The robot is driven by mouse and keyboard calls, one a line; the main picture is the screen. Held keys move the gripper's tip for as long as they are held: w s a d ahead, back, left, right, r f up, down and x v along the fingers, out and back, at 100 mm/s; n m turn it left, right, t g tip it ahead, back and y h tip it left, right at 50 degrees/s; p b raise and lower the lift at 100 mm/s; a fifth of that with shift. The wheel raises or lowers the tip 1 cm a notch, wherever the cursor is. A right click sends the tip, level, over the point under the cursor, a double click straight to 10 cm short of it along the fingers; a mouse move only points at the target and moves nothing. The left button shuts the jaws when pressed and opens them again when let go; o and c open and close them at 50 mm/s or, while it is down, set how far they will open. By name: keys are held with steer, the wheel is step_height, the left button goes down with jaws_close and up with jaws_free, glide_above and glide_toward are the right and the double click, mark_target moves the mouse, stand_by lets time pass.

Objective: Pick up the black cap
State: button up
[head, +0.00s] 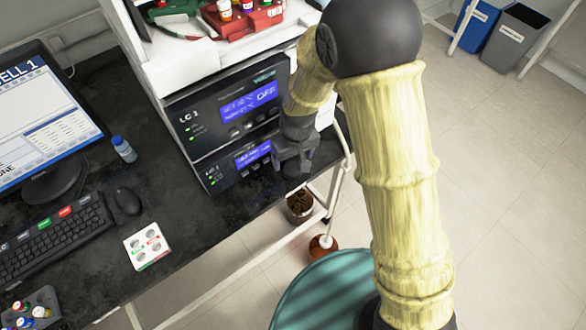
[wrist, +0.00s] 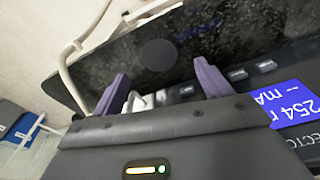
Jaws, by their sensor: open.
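The black cap (wrist: 158,53) is a dark round disc on the dark speckled benchtop in the wrist view, lying near the bench edge in front of the stacked instruments. My gripper (wrist: 163,84) is open, with its two purple-grey fingers apart. The cap appears beyond the fingertips, roughly between them, and I see no contact. In the head view my gripper (head: 291,168) is at the right end of the lower instrument, over the bench's right end. I cannot make out the cap there; the dark gripper and bench blend together.
Two stacked instruments with blue displays (head: 248,98) stand close beside my gripper. A pale tube (wrist: 66,75) runs past the bench edge. A mouse (head: 127,201), keyboard (head: 55,232) and blue-capped bottle (head: 123,149) are to the left. A teal round surface (head: 325,295) is below right.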

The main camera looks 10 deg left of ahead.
mark_target(293, 168)
step_height(293, 168, down, 5)
steer(key=shift+r, duration=0.1)
stand_by(0.6)
steer(key=c, duration=1.1)
